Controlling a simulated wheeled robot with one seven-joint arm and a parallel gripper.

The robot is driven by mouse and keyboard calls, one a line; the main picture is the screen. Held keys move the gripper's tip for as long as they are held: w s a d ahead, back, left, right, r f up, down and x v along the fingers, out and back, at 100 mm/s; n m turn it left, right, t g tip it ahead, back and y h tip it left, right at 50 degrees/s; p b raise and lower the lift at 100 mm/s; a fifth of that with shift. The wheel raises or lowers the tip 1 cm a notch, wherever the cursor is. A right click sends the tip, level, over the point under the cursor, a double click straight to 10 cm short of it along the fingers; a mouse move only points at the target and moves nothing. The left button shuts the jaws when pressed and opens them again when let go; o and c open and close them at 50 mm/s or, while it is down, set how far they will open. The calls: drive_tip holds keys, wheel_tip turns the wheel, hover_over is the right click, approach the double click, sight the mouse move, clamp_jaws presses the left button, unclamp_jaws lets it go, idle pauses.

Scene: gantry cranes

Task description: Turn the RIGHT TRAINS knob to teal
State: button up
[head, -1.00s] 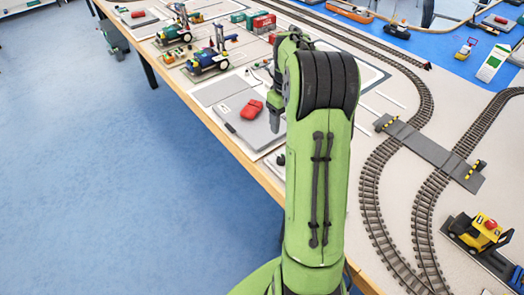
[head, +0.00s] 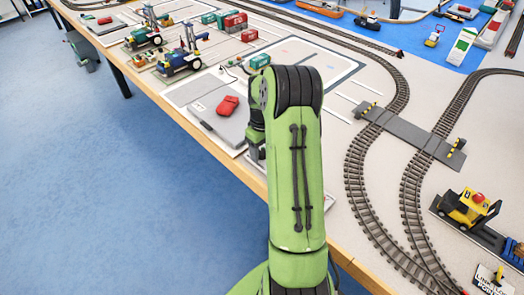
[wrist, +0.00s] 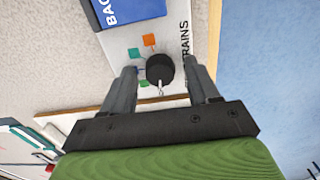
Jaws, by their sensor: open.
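A black round knob (wrist: 159,67) with a pale pointer sits on a light panel (wrist: 118,45) lettered TRAINS in the wrist view. The pointer shows on the knob's side nearest my gripper's body. My gripper (wrist: 162,76) is open, with one finger on each side of the knob and gaps between. In the head view my gripper (head: 257,150) is low over the table's near edge; my arm hides the knob there.
In the head view a grey plate with a red piece (head: 228,105) lies left of my gripper. Train tracks (head: 365,180) and a yellow vehicle (head: 465,207) are to the right.

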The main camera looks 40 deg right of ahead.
drive_tip(key=shift+c, duration=0.2)
drive_tip(key=c, duration=1)
drive_tip(key=shift+r+m, duration=0.1)
drive_tip(key=shift+m, duration=0.2)
drive_tip(key=m+p, duration=0.1)
drive_tip(key=m, duration=0.4)
drive_tip(key=shift+p, duration=0.35)
drive_tip(key=m+p, duration=0.1)
drive_tip(key=m, duration=0.5)
drive_tip(key=shift+m, duration=0.4)
drive_tip(key=m, duration=0.5)
drive_tip(key=shift+p, duration=0.3)
drive_tip(key=m, duration=0.6)
drive_tip(key=shift+m, duration=0.3)
